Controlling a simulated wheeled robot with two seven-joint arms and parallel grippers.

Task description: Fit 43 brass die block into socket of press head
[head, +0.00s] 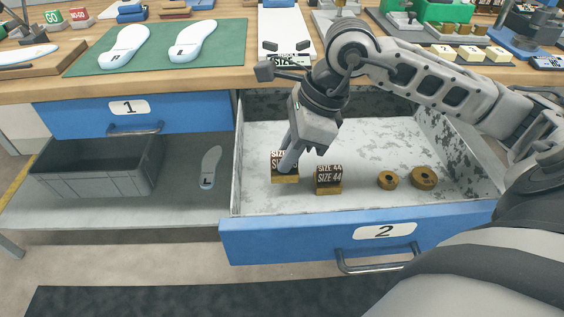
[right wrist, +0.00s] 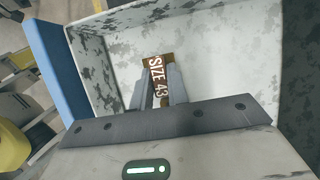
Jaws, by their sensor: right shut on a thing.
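The 43 brass die block (head: 285,179) is in open drawer 2, at its left side. Its label is partly hidden by my fingers in the head view, but reads SIZE 43 in the right wrist view (right wrist: 156,72). My right gripper (head: 287,162) points down into the drawer and is shut on this block, its fingers on either side of it in the right wrist view (right wrist: 158,92). I cannot tell whether the block touches the drawer floor. I cannot make out the press head or its socket. My left gripper is not in view.
A SIZE 44 block (head: 328,180) stands close right of the held block. The workbench (head: 215,82) above holds a green mat (head: 150,55) with white insoles.

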